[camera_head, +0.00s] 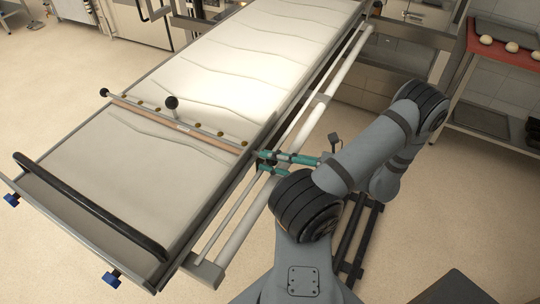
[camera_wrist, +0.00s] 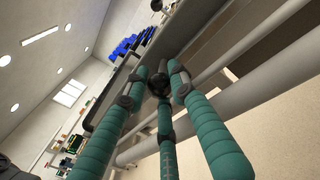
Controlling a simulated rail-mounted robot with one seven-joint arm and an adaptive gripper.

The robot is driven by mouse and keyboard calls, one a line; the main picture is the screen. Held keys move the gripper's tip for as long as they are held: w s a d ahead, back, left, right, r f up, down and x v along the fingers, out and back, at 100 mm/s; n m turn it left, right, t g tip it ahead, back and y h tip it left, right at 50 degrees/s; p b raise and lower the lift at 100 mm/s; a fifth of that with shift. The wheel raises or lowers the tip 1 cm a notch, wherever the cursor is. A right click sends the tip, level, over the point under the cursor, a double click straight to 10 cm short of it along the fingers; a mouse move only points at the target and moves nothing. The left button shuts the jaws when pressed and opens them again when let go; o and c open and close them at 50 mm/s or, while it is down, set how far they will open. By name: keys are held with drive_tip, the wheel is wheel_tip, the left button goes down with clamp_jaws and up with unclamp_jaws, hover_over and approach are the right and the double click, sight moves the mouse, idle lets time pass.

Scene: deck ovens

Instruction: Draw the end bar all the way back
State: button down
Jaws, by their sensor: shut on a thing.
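The bar (camera_head: 180,126) is a thin wooden strip with several small brass studs and an upright black knob. It lies across the pale cloth of the long loader (camera_head: 235,60), nearer the front end than the back. My gripper (camera_head: 262,160), with teal ribbed fingers, is at the bar's right end, beside the loader's side rail. In the wrist view its fingers close around a dark round knob (camera_wrist: 160,84). The join between this knob and the bar is hidden by the fingers.
A black padded handle (camera_head: 85,203) spans the loader's front end. Pale side rods (camera_head: 243,222) run along the right side beneath my gripper. A red-topped rack (camera_head: 505,52) with dough pieces stands at back right. The cloth in front of the bar is clear.

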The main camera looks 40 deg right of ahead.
drive_tip(key=shift+a+r, duration=0.1)
drive_tip(key=shift+r, duration=0.1)
drive_tip(key=c, duration=1.4)
unclamp_jaws()
drive_tip(key=shift+s+a, duration=0.1)
drive_tip(key=shift+c, duration=0.2)
drive_tip(key=shift+f, duration=0.1)
drive_tip(key=v, duration=1.2)
